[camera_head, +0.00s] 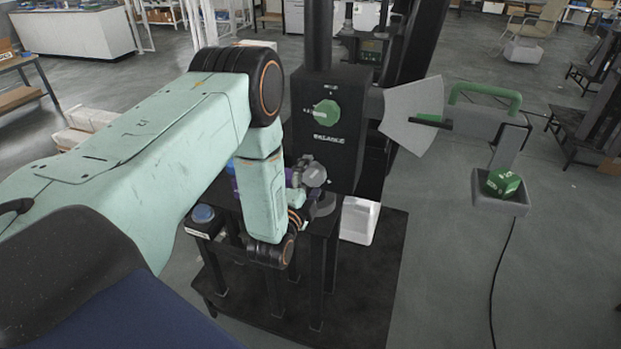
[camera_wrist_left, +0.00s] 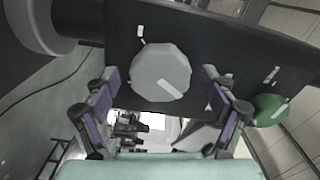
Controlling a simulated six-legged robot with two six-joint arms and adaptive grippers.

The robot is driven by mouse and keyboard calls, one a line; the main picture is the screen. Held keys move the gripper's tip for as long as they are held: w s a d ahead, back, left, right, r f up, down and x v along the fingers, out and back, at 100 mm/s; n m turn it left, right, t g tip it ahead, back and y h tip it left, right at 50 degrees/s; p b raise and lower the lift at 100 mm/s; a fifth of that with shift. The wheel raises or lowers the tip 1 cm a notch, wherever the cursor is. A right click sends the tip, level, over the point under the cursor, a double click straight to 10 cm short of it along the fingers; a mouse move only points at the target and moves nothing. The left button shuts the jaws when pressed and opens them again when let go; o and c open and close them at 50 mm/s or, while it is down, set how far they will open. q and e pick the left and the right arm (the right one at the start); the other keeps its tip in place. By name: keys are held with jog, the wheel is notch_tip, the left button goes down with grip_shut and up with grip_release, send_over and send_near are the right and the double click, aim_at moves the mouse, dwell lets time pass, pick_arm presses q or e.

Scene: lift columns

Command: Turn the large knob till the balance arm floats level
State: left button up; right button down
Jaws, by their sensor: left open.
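The large grey many-sided knob (camera_wrist_left: 160,72) has a pale mark on its face. It also shows at the front of the black box in the head view (camera_head: 314,176). My left gripper (camera_wrist_left: 161,80) is open, one purple finger on each side of this knob, with a small gap at each side. In the head view the gripper (camera_head: 300,185) is partly hidden behind its own arm. The balance arm (camera_head: 478,121) reaches right from the box and looks tilted slightly down to the right. My right gripper is not in view.
A green knob (camera_head: 326,113) is higher on the black box (camera_head: 350,150), and shows in the wrist view (camera_wrist_left: 270,108). A pale fan-shaped plate (camera_head: 410,105) stands beside the box. A grey tray (camera_head: 484,200) holding a green block (camera_head: 503,182) hangs from the arm. A blue button (camera_head: 203,213) is lower left.

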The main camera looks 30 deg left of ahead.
pick_arm(q)
jog(key=v, duration=0.7)
jog(key=shift+s, duration=0.2)
jog(key=shift+w, duration=0.1)
jog(key=x, duration=0.7)
jog(key=shift+w, duration=0.15)
dwell(0.5)
